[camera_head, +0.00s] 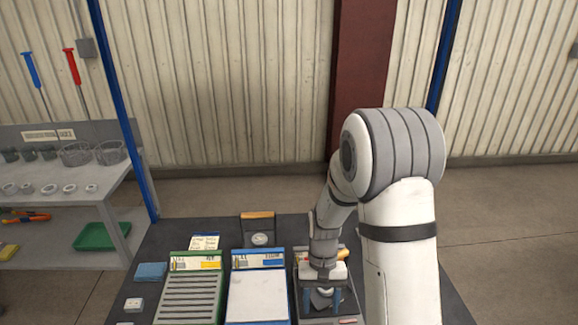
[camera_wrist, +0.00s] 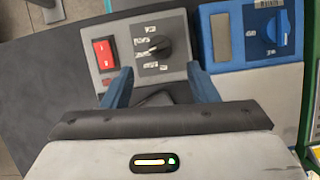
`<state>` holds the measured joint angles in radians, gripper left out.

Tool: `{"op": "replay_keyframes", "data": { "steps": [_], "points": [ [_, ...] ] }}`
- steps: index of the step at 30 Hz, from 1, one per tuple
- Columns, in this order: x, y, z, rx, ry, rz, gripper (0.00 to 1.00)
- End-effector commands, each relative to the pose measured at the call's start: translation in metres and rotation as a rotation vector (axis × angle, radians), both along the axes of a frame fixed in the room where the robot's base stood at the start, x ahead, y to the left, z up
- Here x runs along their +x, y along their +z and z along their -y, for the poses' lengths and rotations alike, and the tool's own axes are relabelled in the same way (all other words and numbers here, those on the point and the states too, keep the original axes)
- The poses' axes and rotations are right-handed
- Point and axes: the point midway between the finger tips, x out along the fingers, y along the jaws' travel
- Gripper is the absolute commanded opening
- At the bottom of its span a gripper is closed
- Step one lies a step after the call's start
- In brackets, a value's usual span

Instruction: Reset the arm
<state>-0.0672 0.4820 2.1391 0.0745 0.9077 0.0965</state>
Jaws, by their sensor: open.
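My gripper (camera_head: 321,298) points down over the right part of the dark table in the head view, at the end of my bent white arm. In the wrist view its two blue fingers stand apart, with nothing held between them (camera_wrist: 160,80). Past the fingertips is a grey control panel (camera_wrist: 185,67) with a red rocker switch (camera_wrist: 104,53) and a black dial (camera_wrist: 152,47). I cannot tell whether a finger touches the panel. In the head view my arm and gripper hide much of this unit.
A blue-framed unit (camera_head: 257,297) and a green-framed ribbed unit (camera_head: 190,297) stand left of my gripper. Behind them is a dark box with an orange top (camera_head: 258,228). A blue block (camera_head: 151,272) lies at the table's left. A shelf rack (camera_head: 62,178) stands further left.

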Motion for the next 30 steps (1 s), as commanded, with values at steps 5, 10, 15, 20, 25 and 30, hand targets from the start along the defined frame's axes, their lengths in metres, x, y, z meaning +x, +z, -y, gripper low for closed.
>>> {"op": "replay_keyframes", "data": {
  "steps": [5,10,15,20,25,30],
  "points": [
    [-0.003,0.027,0.004,0.003,0.007,0.060,0.53],
    [-0.015,0.081,0.011,0.005,0.023,0.184,0.53],
    [-0.038,0.128,0.019,0.003,0.042,0.312,0.53],
    [-0.065,0.164,0.026,-0.005,0.057,0.433,0.53],
    [-0.093,0.190,0.032,-0.017,0.073,0.546,0.53],
    [-0.110,0.203,0.036,-0.028,0.082,0.614,0.53]
  ]
}}
